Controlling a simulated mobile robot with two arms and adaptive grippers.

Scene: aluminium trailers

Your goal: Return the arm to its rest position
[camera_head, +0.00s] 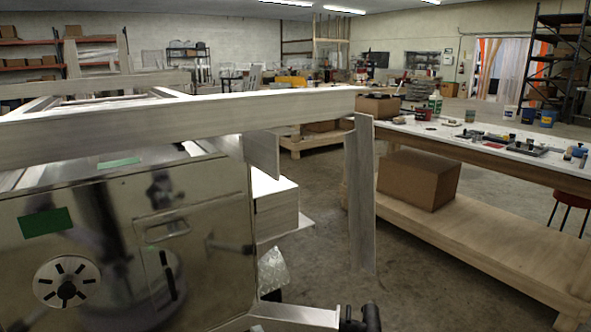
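Neither of my grippers shows clearly in the head view, and I cannot see whether either holds anything. The polished metal box (100,265) of a trailer fills the lower left. It has a slotted round plate (66,283), a recessed latch (162,228) and green patches (46,223). Dark, blurred shapes are mirrored in its face. A long aluminium rail (190,115) runs above the box across the left half. A bent silver bar (290,315) with a black end piece (360,320) shows at the bottom edge, partly cut off.
A long workbench (480,158) with tools and cans stands at the right. A cardboard box (418,179) sits on its lower shelf. An upright panel (360,195) hangs or stands between rail and bench. Bare concrete floor (320,265) lies between trailer and bench.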

